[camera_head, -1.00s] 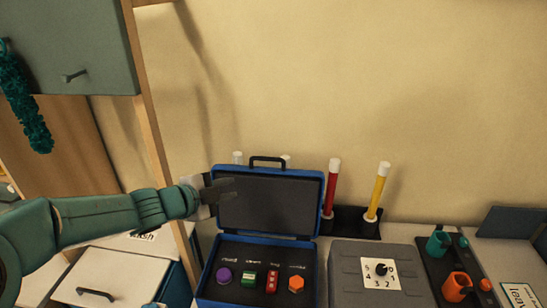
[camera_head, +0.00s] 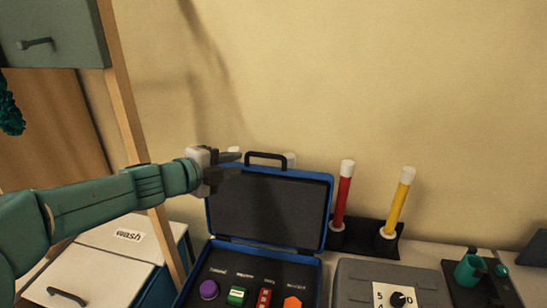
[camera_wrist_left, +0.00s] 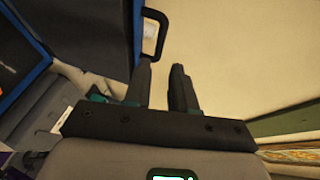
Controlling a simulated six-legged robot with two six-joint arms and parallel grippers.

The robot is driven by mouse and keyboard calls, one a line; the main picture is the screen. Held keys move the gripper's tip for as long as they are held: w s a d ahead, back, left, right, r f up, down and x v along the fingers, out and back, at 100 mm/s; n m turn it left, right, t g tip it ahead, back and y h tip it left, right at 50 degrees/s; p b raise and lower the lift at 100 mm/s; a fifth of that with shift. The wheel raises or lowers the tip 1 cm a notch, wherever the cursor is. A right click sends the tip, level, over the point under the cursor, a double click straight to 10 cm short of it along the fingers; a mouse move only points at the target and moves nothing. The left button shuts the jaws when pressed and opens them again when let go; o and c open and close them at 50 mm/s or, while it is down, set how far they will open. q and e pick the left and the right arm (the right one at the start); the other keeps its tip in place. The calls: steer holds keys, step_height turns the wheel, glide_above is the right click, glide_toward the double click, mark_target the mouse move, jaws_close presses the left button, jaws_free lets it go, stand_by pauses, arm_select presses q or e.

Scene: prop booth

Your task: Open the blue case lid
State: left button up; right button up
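The blue case (camera_head: 186,288) stands on the counter. Its blue-rimmed lid (camera_head: 290,205), dark inside, is raised nearly upright with the black handle (camera_head: 266,156) on top. My left gripper (camera_head: 236,165) is at the lid's upper left corner; contact cannot be told. In the left wrist view its two fingers (camera_wrist_left: 161,82) are a little apart with nothing between them. The handle (camera_wrist_left: 152,36) shows just beyond them there, and the lid (camera_wrist_left: 100,35) is to their left. My right gripper is out of view.
A red tube (camera_head: 344,195) and a yellow tube (camera_head: 398,205) stand in a black rack behind. A grey dial box (camera_head: 360,275) is right of the case. A teal cup (camera_head: 467,268) is farther right. A wooden post (camera_head: 128,110) and cabinet (camera_head: 50,35) are at left.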

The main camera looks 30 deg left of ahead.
mark_target(265, 156)
arm_select(q)
steer(key=x, duration=1.3)
steer(key=shift+w+d, duration=0.3)
steer(key=shift+d, duration=0.15)
steer(key=shift+w+a+f, duration=0.15)
steer(key=shift+w+f, duration=0.05)
steer(key=shift+w, duration=0.1)
steer(key=shift+s+r, duration=0.15)
steer(key=shift+s, duration=0.1)
steer(key=shift+c, duration=0.6)
jaws_close()
